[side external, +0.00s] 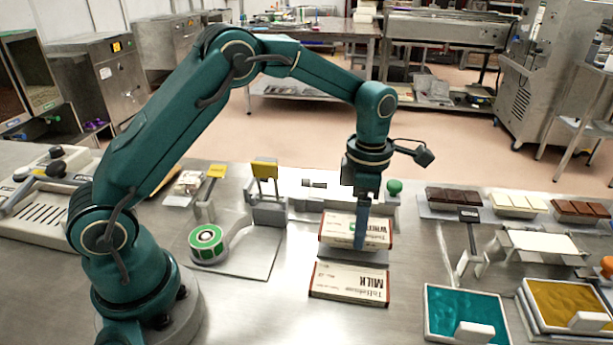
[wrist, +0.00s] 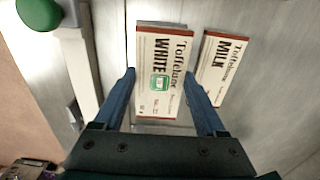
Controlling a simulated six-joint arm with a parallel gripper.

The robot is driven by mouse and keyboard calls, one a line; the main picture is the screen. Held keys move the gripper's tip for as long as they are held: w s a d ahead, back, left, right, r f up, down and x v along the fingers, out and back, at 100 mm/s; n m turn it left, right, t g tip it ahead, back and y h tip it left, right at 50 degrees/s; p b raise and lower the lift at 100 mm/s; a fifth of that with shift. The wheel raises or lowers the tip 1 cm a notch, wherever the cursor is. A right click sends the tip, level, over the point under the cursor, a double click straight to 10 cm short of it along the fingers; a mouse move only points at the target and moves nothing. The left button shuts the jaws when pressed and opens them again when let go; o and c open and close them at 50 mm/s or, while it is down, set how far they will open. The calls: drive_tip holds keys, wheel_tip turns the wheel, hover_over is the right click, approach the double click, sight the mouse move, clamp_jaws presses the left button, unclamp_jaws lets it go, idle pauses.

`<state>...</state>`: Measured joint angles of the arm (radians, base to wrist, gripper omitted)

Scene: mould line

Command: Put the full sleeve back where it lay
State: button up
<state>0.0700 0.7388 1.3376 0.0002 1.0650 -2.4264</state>
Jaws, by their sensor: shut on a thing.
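A sleeve marked WHITE (side external: 339,231), cream with brown-red ends, is between the fingers of my gripper (side external: 360,238), which is shut on it. In the wrist view, the WHITE sleeve (wrist: 151,92) lies label up between the fingertips (wrist: 158,76) and carries a green sticker. A grey patch (side external: 358,256) shows below its front edge; I cannot tell whether the sleeve touches it. A second sleeve, marked MILK (side external: 348,281), lies flat on the bench in front of it. The MILK sleeve (wrist: 220,62) is to the right in the wrist view, apart from the gripper.
A green-knobbed device (side external: 394,187) stands behind the sleeves. A green label roll (side external: 206,243) and a yellow-topped stand (side external: 265,172) are to the left. Teal (side external: 464,317) and yellow (side external: 565,302) trays and chocolate moulds (side external: 455,200) are to the right. Bench left of the MILK sleeve is clear.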

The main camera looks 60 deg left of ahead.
drive_tip(key=o, duration=1.4)
wheel_tip(320, 180, up, 5)
drive_tip(key=shift+f, duration=0.1)
drive_tip(key=s+a+r+m+t, duration=0.2)
drive_tip(key=s+r+m+t, duration=0.2)
drive_tip(key=s+r+m, duration=0.65)
drive_tip(key=s+f+m, duration=0.1)
drive_tip(key=s+m, duration=0.1)
drive_tip(key=m, duration=0.3)
drive_tip(key=s+f+m+t, duration=0.1)
drive_tip(key=s+m, duration=0.2)
drive_tip(key=m, duration=0.3)
drive_tip(key=s+f+m, duration=0.1)
drive_tip(key=s+m, duration=0.2)
drive_tip(key=m, duration=0.2)
drive_tip(key=shift+s+a+f+m+t, duration=0.2)
drive_tip(key=shift+a+f+m+t, duration=0.05)
drive_tip(key=shift+f+t, duration=0.05)
